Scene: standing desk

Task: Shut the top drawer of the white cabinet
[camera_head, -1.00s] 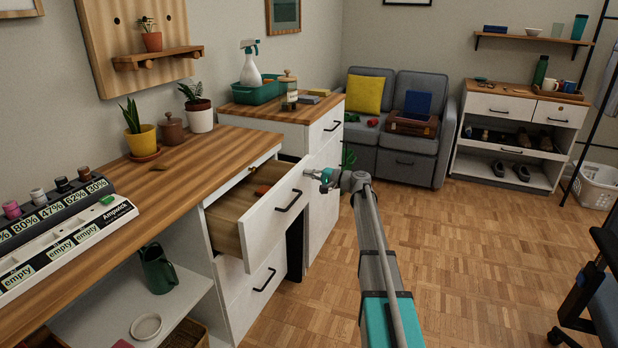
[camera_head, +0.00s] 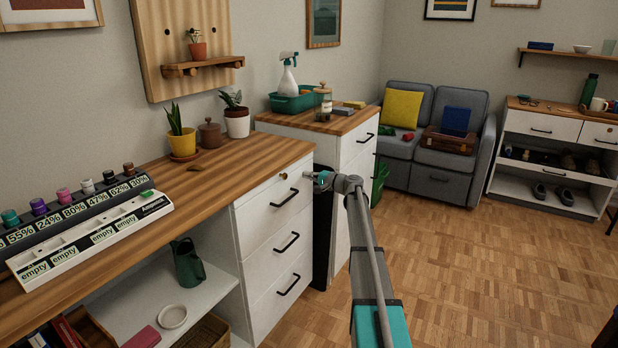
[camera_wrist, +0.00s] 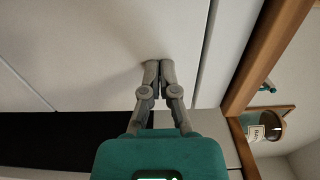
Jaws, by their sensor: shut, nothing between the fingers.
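The white cabinet (camera_head: 248,267) stands under the right end of the wooden desk top. Its top drawer (camera_head: 262,200) is flush with the drawer fronts below, with no visible gap. The drawer has a black bar handle (camera_head: 284,198). My gripper (camera_head: 313,180) is at the right end of the top drawer's front. In the wrist view my gripper (camera_wrist: 159,68) has its grey fingers together and empty, with the tips at or very near a white surface (camera_wrist: 85,45). I cannot tell whether they touch it.
A second white cabinet (camera_head: 357,155) stands behind, with a dark gap (camera_head: 323,225) between. It carries a green tray (camera_head: 292,103) and a jar (camera_head: 323,105). Plants and a battery rack (camera_head: 95,235) stand on the desk. The floor (camera_head: 460,275) to the right is clear.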

